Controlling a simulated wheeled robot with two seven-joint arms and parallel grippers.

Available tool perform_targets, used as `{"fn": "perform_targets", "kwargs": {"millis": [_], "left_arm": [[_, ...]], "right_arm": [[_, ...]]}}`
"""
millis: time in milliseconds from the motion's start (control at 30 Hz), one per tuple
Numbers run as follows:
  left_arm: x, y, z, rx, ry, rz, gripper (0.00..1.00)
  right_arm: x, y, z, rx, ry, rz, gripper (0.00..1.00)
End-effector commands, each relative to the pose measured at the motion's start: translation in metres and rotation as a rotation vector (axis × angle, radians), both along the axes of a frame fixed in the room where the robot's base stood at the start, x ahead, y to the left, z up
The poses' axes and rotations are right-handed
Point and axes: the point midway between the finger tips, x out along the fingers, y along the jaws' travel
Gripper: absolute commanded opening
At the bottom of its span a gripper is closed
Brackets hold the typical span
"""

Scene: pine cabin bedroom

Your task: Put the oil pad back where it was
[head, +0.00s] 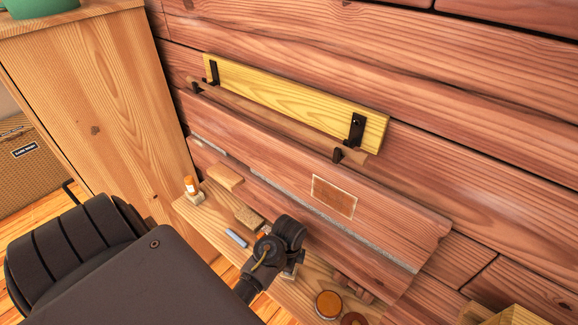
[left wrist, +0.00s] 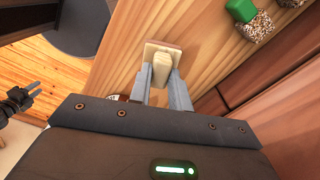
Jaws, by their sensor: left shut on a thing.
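My left gripper (left wrist: 158,88) is shut on the oil pad (left wrist: 162,53), a cream block on a flat, pale, square base. The pad is over the wooden bench top (left wrist: 118,60); I cannot tell whether it touches. In the head view my left gripper (head: 289,262) is seen from behind, low over the bench, with its dark wrist hiding most of the pad. My right gripper (left wrist: 32,91) shows small at the left edge of the left wrist view, its fingers apart, empty and away from the bench.
A tan block (head: 224,177), a blue stick (head: 236,239) and an orange-capped bottle (head: 190,186) are on the bench's left part. A round amber-topped jar (head: 328,304) stands to the right of the gripper. A wooden wall rack (head: 300,98) is above. A green-topped block (left wrist: 243,12) is near the wall.

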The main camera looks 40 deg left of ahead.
Motion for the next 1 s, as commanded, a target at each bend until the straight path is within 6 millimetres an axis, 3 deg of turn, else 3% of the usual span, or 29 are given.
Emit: {"fn": "perform_targets", "kwargs": {"millis": [300, 500, 533, 800, 867, 1000], "left_arm": [[0.003, 0.002, -0.033, 0.001, 0.001, 0.000, 0.00], [0.000, 0.001, -0.038, -0.001, 0.006, 0.000, 0.00], [0.000, 0.001, -0.038, -0.001, 0.007, 0.000, 0.23], [0.001, 0.002, -0.038, 0.000, 0.005, 0.001, 0.58], [0.001, 0.002, -0.037, 0.000, 0.005, 0.001, 0.65], [0.001, 0.002, -0.036, 0.000, 0.003, 0.001, 0.65]], "right_arm": [[0.012, 0.002, 0.015, 0.003, -0.017, 0.000, 0.36], [0.010, 0.001, 0.013, 0.002, -0.014, 0.000, 0.36], [0.010, 0.001, 0.013, 0.002, -0.014, 0.000, 0.36], [0.011, 0.000, 0.013, 0.001, -0.015, 0.000, 0.36], [0.011, 0.000, 0.013, 0.000, -0.015, 0.000, 0.36], [0.011, -0.001, 0.013, 0.000, -0.014, 0.000, 0.36]]}}
